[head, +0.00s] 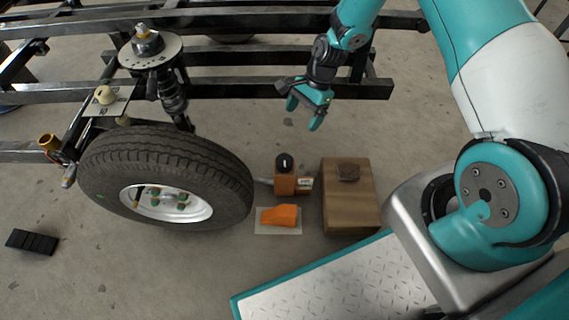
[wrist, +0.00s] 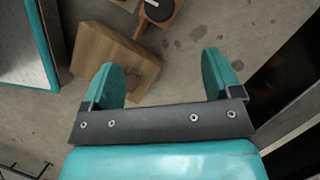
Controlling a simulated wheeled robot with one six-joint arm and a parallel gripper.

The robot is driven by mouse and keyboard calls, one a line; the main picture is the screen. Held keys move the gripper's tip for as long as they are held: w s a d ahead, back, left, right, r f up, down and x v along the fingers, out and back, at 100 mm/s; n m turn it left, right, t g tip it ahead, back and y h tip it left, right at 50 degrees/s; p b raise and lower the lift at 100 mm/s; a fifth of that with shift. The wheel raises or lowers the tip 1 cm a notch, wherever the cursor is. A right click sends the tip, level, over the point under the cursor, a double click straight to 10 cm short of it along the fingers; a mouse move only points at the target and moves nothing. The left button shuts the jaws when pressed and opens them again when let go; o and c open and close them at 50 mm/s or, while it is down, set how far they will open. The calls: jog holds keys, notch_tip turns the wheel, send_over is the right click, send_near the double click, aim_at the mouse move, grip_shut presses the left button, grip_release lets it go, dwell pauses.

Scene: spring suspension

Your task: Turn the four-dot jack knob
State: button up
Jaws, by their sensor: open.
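An orange jack (head: 285,184) stands on the floor right of the wheel, with a round black knob (head: 284,162) bearing a white mark on top. The dots on it are too small to make out. The knob also shows at the top edge of the wrist view (wrist: 158,9), partly cut off. My gripper (head: 304,113) is open and empty, in the air above and behind the jack in the head view.
An orange wedge (head: 279,216) lies on a white sheet in front. A tyre (head: 165,150) and black frame rails (head: 230,88) bound the left and back.

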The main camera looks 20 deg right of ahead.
aim_at(285, 159)
jog(key=b+x, duration=0.8)
jog(key=x, duration=1)
jog(key=shift+d, duration=0.1)
jog(key=c, duration=0.9)
